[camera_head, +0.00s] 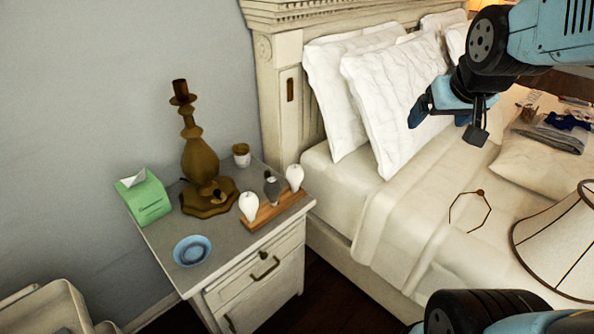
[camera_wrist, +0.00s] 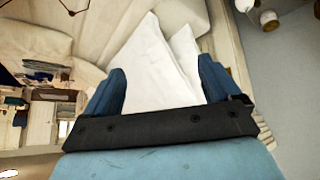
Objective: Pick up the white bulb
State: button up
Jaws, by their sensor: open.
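Two white bulbs stand upright on a wooden holder (camera_head: 262,218) on the nightstand: a left white bulb (camera_head: 249,206) and a right white bulb (camera_head: 295,177). A dark grey bulb (camera_head: 271,188) stands between them. My gripper (camera_head: 447,122) is open and empty, high over the bed, to the right of the bulbs and well apart from them. In the wrist view my gripper (camera_wrist: 161,72) has its fingers spread, with a white pillow (camera_wrist: 158,65) beyond them. Small pale things at that view's top right edge are too cut off to name surely.
The nightstand (camera_head: 165,238) also carries a brown lamp base (camera_head: 200,160), a green tissue box (camera_head: 143,197), a blue bowl (camera_head: 192,250) and a small cup (camera_head: 241,155). A lampshade (camera_head: 560,245) and folded clothes (camera_head: 553,133) lie on the bed (camera_head: 400,215).

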aim_at(292, 172)
jog(key=w+a+f+n+t+y, duration=0.2)
jog(key=w+a+f, duration=0.4)
jog(key=w+f, duration=0.35)
jog(key=w+a+f+n+t+y, duration=0.2)
jog(key=w+a+f+n, duration=0.1)
jog(key=w+a+f, duration=0.6)
jog(key=s+a+f+t+y, duration=0.2)
jog(key=s+a+f+y, duration=0.15)
jog(key=f, duration=0.55)
jog(key=s+a+f+t+y, duration=0.25)
jog(key=a+f, duration=0.25)
jog(key=f, duration=0.3)
jog(key=shift+g, duration=0.45)
jog(key=x, duration=1.4)
jog(key=shift+w+d, duration=0.15)
jog(key=shift+w, duration=0.05)
jog(key=c, duration=1)
jog(key=shift+c, duration=0.2)
